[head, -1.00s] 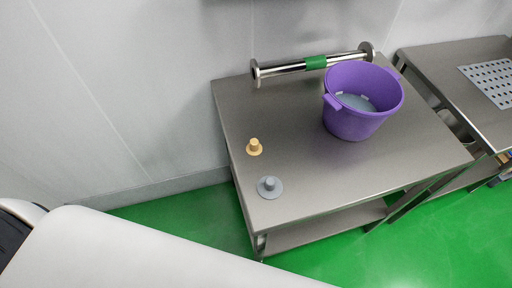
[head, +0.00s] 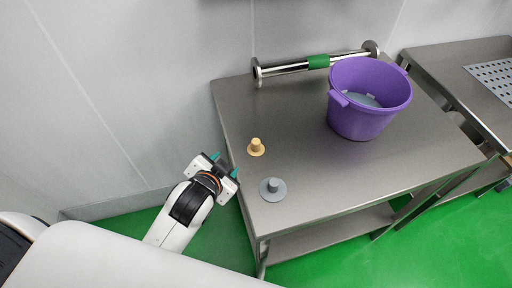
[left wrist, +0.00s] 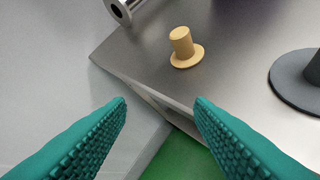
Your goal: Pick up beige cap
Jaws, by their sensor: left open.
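The beige cap (head: 256,147) is a small knob on a round flange. It stands upright near the left edge of the steel table (head: 300,150). In the left wrist view the beige cap (left wrist: 183,48) is beyond the fingertips, slightly right of centre. My left gripper (head: 226,165) is open and empty, with teal fingers. It is just off the table's left edge, left of and a little nearer than the cap, not touching it. The left wrist view shows its two fingers (left wrist: 160,103) apart with nothing between them. My right gripper is not in view.
A grey cap (head: 273,189) stands near the table's front left corner, close to the beige one. A purple bucket (head: 365,115) stands toward the back right. A steel pipe with a green band (head: 318,61) lies along the back edge. A wall is at the left.

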